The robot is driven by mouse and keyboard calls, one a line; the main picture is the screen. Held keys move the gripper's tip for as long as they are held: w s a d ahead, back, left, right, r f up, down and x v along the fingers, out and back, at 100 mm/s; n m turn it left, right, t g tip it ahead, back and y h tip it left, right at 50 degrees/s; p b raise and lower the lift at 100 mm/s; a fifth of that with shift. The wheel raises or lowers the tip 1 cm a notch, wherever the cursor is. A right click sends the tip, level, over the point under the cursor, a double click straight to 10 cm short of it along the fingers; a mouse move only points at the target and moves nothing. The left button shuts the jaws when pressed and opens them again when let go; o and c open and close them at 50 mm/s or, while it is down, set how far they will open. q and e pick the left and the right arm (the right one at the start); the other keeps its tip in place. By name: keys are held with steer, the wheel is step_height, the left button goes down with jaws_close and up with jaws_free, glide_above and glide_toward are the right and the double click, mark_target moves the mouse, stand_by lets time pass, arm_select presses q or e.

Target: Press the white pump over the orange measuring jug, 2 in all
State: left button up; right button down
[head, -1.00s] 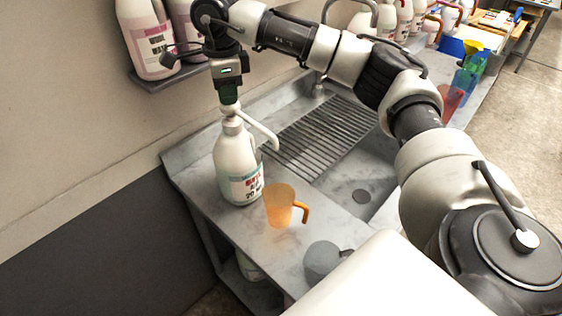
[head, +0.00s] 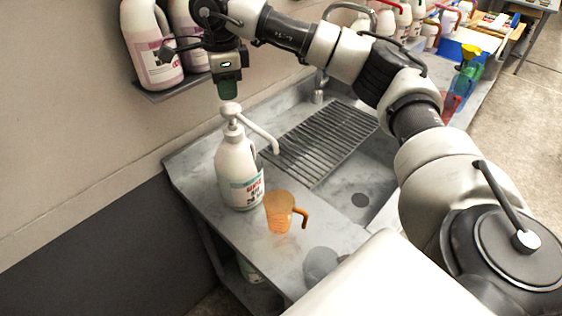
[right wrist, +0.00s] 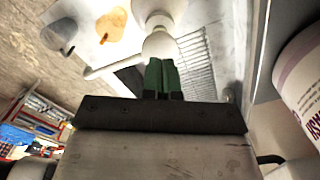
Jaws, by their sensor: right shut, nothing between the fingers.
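A white pump bottle (head: 238,172) with a printed label stands upright on the grey counter. Its pump head (head: 230,108) is raised, and its long white nozzle (head: 262,136) points right, toward the orange measuring jug (head: 279,210). The jug stands upright beside the bottle, handle to the right. My right gripper (head: 229,92) is shut and empty, pointing down just above the pump head. In the right wrist view its green fingers (right wrist: 161,80) overlap the pump head (right wrist: 160,45), so any contact there is unclear. The orange jug (right wrist: 112,25) also shows there. My left gripper is not in view.
A grey jug (head: 320,264) stands near the counter's front edge. A ribbed drainboard (head: 325,140) and a sink basin (head: 372,180) lie to the right. A wall shelf (head: 172,86) with large bottles is close left of my right gripper.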

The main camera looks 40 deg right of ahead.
mark_target(230, 107)
steer(key=shift+f, duration=0.1)
steer(key=shift+f+b, duration=1.55)
steer(key=shift+f, duration=0.8)
steer(key=shift+r, duration=0.1)
steer(key=shift+r+p, duration=1.65)
steer(key=shift+r, duration=0.75)
step_height(230, 107, up, 6)
steer(key=p, duration=0.4)
steer(key=shift+f, duration=0.1)
